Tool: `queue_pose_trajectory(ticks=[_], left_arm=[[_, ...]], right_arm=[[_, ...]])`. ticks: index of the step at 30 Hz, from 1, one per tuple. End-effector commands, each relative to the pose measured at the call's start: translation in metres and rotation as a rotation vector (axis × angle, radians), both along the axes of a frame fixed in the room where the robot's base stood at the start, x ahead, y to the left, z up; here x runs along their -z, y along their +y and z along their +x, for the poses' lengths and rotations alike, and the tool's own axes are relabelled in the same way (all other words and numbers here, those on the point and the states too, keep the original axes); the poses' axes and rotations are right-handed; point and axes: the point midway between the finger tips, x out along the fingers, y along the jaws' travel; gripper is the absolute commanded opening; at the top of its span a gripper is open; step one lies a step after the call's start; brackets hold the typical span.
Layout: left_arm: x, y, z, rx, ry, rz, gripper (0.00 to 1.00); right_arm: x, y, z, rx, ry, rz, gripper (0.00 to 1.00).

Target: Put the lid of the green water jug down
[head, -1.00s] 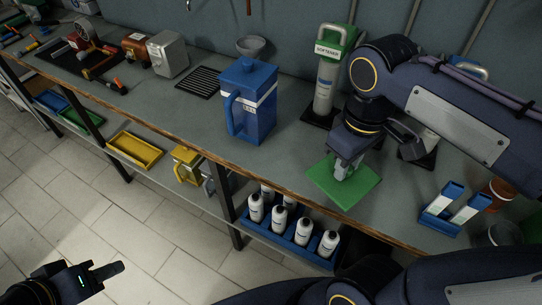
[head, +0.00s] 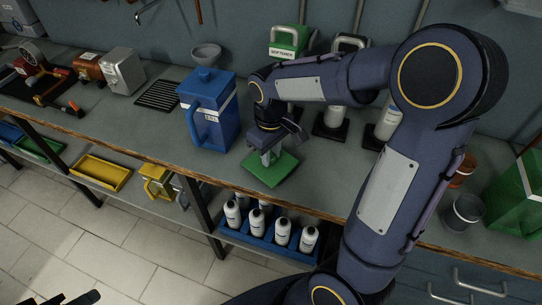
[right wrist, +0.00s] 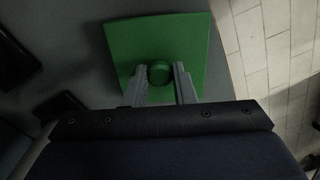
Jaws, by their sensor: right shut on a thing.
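The lid (head: 285,168) is a flat green square plate with a round knob, lying level at or just above the bench top, right of the blue jug. I cannot tell whether it touches the bench. My right gripper (head: 267,158) points down over its middle, shut on the knob. In the right wrist view the knob (right wrist: 159,72) sits between the fingertips of my gripper (right wrist: 161,80). The green water jug (head: 522,203) stands at the right edge of the head view, partly cut off. My left gripper (head: 75,299) is mostly cut off at the bottom left.
A blue jug (head: 208,125) with its lid on stands close left of the green lid. Softener and other canisters (head: 289,48) stand behind, partly hidden by my arm. A grey cup (head: 463,212) is at the right. The bench's front edge (head: 150,156) is near.

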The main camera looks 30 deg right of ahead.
Motion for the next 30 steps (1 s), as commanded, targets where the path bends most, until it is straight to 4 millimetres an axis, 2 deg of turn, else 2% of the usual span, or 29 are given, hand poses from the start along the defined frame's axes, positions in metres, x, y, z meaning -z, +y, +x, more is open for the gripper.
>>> queue_pose_trajectory(ticks=[3,15,16,21,30], left_arm=[[0.001,0.0,0.0,0.0,0.0,0.0,0.36],[0.005,0.0,0.0,0.0,0.0,0.0,0.36],[0.004,0.0,0.0,0.0,0.0,0.0,0.36],[0.003,0.0,0.0,0.0,0.0,0.0,0.36],[0.001,0.0,0.0,0.0,0.0,0.0,0.36]], right_arm=[[0.014,0.0,-0.001,0.0,0.002,-0.001,0.02],[0.02,0.0,-0.001,0.001,0.0,0.0,0.02],[0.02,0.0,-0.001,0.001,0.0,0.0,0.25],[0.019,0.0,-0.001,0.001,0.0,0.0,0.46],[0.016,0.0,-0.001,0.001,0.0,0.0,0.46]])
